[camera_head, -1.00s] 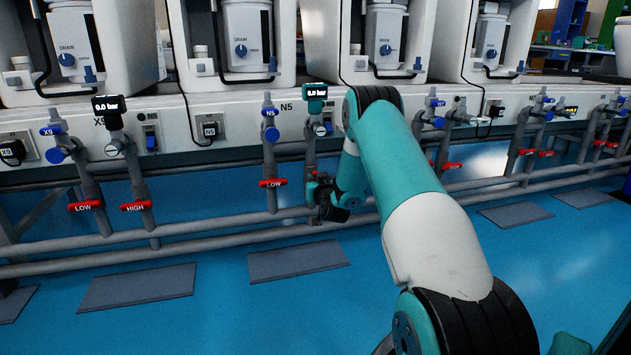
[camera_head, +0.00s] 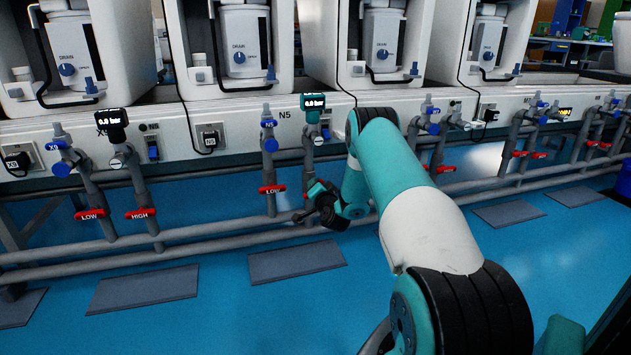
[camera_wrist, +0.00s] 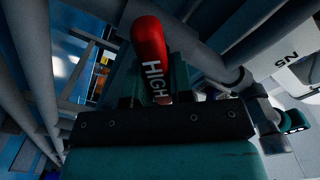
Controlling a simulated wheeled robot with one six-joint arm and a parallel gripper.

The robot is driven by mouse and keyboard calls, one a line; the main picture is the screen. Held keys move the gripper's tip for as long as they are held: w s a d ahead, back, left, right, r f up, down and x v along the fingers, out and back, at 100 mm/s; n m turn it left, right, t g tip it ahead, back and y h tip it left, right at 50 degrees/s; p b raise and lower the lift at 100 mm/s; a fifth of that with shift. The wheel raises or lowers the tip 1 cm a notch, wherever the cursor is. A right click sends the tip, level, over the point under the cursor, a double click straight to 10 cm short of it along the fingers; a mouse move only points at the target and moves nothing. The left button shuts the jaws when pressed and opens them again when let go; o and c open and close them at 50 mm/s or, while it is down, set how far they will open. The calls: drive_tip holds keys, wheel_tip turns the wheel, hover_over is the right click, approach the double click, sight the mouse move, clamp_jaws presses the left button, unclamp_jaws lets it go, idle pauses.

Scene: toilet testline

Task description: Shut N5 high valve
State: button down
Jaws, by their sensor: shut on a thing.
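The red handle (camera_wrist: 150,52) of the N5 high valve, marked HIGH, shows in the wrist view between the jaws of my gripper (camera_wrist: 160,100), which is shut on it. The teal N5 gauge (camera_head: 313,101) above reads 0.0 bar. The red N5 LOW handle (camera_head: 271,189) lies crosswise on the pipe to the left, apart from my gripper. I cannot tell the high handle's exact angle to its pipe.
Horizontal grey pipes (camera_head: 205,230) run behind and below my gripper. To the left stand the X9 valves with red LOW (camera_head: 90,214) and HIGH (camera_head: 141,213) handles. More valve stands (camera_head: 432,130) are to the right.

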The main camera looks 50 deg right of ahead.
drive_tip(key=m+p, duration=0.2)
drive_tip(key=m, duration=0.1)
drive_tip(key=shift+s+d+m+p, duration=0.1)
drive_tip(key=shift+m+p, duration=0.25)
drive_tip(key=shift+m, duration=0.05)
drive_tip(key=shift+f+m+p, duration=0.25)
drive_tip(key=shift+m+p, duration=0.4)
drive_tip(key=shift+m, duration=0.5)
drive_tip(key=shift+f+m+p, duration=0.2)
drive_tip(key=shift+m+p, duration=0.4)
drive_tip(key=shift+m, duration=0.55)
drive_tip(key=c, duration=1)
unclamp_jaws()
